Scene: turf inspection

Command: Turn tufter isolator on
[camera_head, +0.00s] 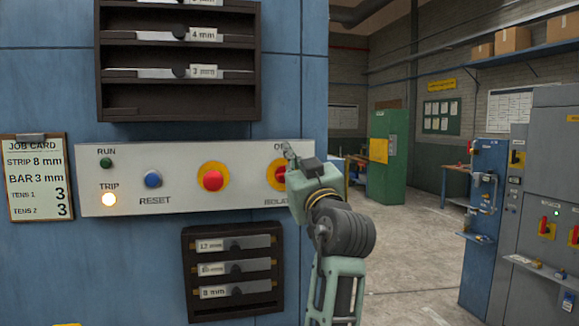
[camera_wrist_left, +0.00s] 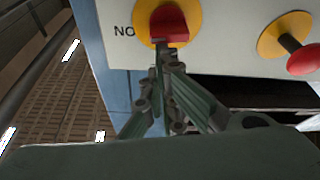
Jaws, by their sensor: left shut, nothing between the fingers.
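The isolator, a red handle (camera_head: 280,175) on a yellow disc (camera_head: 270,176), sits at the right end of a pale control panel (camera_head: 240,158). My left gripper (camera_head: 289,150) is in front of it and hides its right side and part of its lettering. In the left wrist view the red handle (camera_wrist_left: 168,22) on its yellow disc is at the top, with upside-down "ON" lettering beside it. There my left gripper (camera_wrist_left: 163,52) is shut and empty, its tips at the handle's edge. I cannot tell whether they touch. My right gripper is not in view.
A red mushroom button (camera_head: 212,180) is left of the isolator and shows in the left wrist view (camera_wrist_left: 303,60). A blue RESET button (camera_head: 152,179), lit TRIP lamp (camera_head: 109,199) and dark green RUN lamp (camera_head: 106,162) are further left. Racks (camera_head: 188,300) sit above and below the panel.

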